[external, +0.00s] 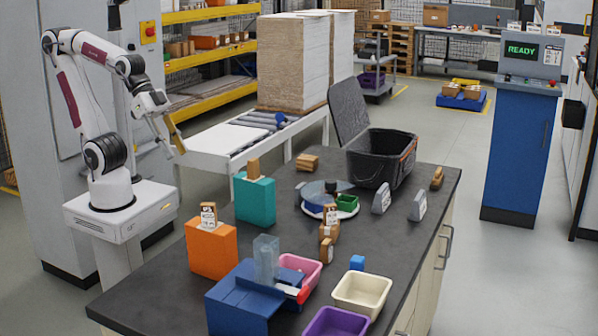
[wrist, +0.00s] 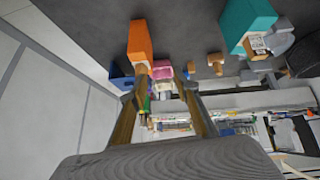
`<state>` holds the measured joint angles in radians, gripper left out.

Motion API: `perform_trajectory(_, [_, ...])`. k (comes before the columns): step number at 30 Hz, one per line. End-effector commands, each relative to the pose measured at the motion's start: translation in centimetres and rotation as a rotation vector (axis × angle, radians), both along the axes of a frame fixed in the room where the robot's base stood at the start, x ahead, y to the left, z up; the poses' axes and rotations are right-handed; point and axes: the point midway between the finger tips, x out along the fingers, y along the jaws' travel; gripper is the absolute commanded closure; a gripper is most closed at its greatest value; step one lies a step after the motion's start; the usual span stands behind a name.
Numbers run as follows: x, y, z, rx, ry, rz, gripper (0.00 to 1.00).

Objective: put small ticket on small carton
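My gripper (external: 178,144) hangs high at the left, apart from the table's things. In the wrist view its two fingers (wrist: 162,82) are spread, with nothing seen held between them. White printed tickets show on a brown piece in the orange box (external: 210,248) and on a brown stand (external: 331,214) mid-table. Small brown carton-like blocks lie at the table's back (external: 307,162) and right side (external: 437,177). I cannot tell which ticket or block is the small one named. The orange box also shows in the wrist view (wrist: 140,40).
A teal box (external: 255,200), a black open-lidded bin (external: 382,157), a round turntable (external: 322,195) and two grey stands (external: 381,198) occupy the table. Blue (external: 238,300), pink, cream (external: 362,292) and purple containers crowd the front. The table's right side has some bare surface.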

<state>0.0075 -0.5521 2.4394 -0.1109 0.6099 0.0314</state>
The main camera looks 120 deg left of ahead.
Motion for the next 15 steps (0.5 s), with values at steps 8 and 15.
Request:
perform_trajectory(8, [-7.1,1.3,-1.2,0.063,0.112,-0.011,0.69])
perform_trajectory(15, [-9.5,1.9,-1.8,0.086,0.153,-0.008,0.69])
